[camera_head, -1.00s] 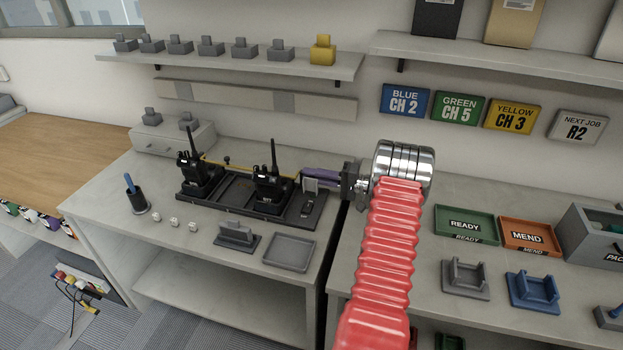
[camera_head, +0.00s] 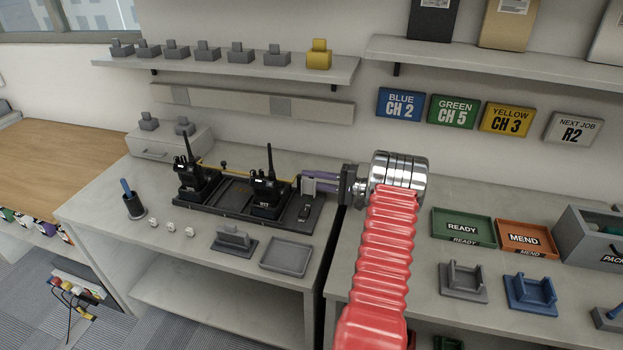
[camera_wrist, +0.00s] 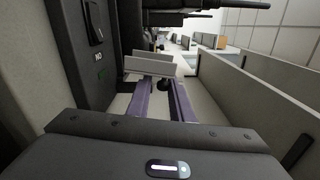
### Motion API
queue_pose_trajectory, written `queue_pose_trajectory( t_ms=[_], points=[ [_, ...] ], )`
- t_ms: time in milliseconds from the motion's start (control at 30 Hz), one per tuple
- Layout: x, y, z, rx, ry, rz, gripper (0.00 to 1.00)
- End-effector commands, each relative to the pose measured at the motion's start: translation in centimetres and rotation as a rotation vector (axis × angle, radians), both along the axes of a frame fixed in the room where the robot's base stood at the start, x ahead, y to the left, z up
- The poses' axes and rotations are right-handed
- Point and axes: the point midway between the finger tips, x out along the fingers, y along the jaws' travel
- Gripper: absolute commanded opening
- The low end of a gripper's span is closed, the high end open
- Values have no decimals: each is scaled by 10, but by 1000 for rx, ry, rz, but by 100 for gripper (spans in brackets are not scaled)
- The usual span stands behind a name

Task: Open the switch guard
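The black charger tray (camera_head: 230,211) lies on the left bench, with a switch (camera_head: 304,212) at its right end. The switch (camera_wrist: 93,22) also shows on the dark panel in the wrist view. A small light-grey plate, which looks like the switch guard (camera_head: 308,187), stands up behind the switch. In the wrist view this guard (camera_wrist: 150,66) lies across the tips of my purple fingers. My gripper (camera_head: 309,176) reaches in from the right; it also shows in the wrist view (camera_wrist: 160,82). Its fingers are apart with a gap between them. I cannot tell whether they touch the guard.
Two black radios (camera_head: 194,178) (camera_head: 268,185) stand in the charger tray beside my gripper. A grey holder (camera_head: 234,241) and a shallow grey tray (camera_head: 287,256) lie in front. The wall and shelf (camera_head: 225,72) are behind. The right bench holds READY (camera_head: 451,237) and MEND (camera_head: 512,240) trays.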

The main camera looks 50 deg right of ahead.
Motion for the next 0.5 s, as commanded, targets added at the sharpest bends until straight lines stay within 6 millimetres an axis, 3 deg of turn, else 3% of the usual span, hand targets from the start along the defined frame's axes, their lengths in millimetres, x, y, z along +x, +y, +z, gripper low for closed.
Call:
queue_pose_trajectory(
  t_ms=[167, 500],
  points=[
    [0, 0, 0, -1, 0, 0, 30],
    [-2, -2, 2, -3, -4, 0, 31]
  ],
)
